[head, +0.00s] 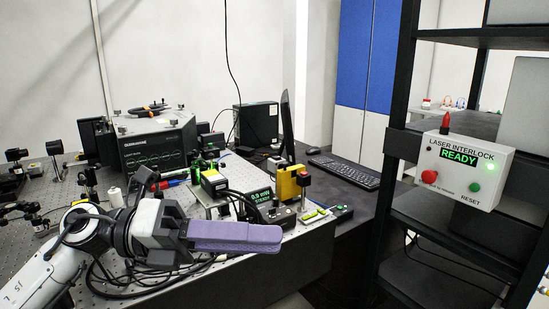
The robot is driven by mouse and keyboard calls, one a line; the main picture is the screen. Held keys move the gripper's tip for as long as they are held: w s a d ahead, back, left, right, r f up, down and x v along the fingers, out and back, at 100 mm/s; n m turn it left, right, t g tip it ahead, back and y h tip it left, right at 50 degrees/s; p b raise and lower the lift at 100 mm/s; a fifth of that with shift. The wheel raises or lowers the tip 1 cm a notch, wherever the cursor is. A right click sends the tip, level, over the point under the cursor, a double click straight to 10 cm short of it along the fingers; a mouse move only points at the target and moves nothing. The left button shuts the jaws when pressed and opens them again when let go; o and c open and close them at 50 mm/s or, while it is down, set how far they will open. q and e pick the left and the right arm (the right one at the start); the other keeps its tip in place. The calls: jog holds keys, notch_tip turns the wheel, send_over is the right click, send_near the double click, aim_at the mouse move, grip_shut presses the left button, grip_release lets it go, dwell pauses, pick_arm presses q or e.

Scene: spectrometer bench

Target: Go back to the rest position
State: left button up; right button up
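My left gripper (270,238) reaches in from the lower left over the front edge of the optical bench. Its purple fingers point right and lie together with no visible gap, and nothing shows between them. The laser interlock box (465,170) hangs on the black rack at the right. Its green display reads READY, with a green light lit beside it. It has a red button and a green RESET button. My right gripper is not in view.
The perforated bench (250,284) carries a dark spectrometer unit (155,145), a yellow device (287,182), a small display box (262,196), optics mounts and cables. A monitor (288,125) and keyboard (345,171) stand behind. The black rack (392,150) bounds the right; open floor shows between bench and rack.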

pick_arm(q)
jog(key=w+a+f+n+t+y, duration=0.25)
jog(key=f+n+t, duration=0.4)
jog(key=n, duration=0.35)
jog(key=w+a+f+n+t+y, duration=0.1)
jog(key=a+f+n+t+y, duration=0.2)
jog(key=f+n+t, duration=0.5)
jog(key=w+a+f+n+t+y, duration=0.25)
jog(key=f+n, duration=0.35)
jog(key=n, duration=0.6)
jog(key=s+a+f+n+g+y, duration=0.2)
jog(key=s+a+f+n+y, duration=0.15)
jog(key=f, duration=0.45)
jog(key=s+a+f+n+g+y, duration=0.15)
jog(key=s+f+n, duration=0.3)
jog(key=f, duration=0.45)
jog(key=s+a+f+n+g+y, duration=0.1)
jog(key=s+f+g, duration=0.4)
jog(key=s+f, duration=0.7)
jog(key=s+n+y, duration=0.1)
jog(key=s, duration=0.1)
jog(key=shift+s+n, duration=0.35)
jog(key=shift+n, duration=0.05)
jog(key=shift+a, duration=0.25)
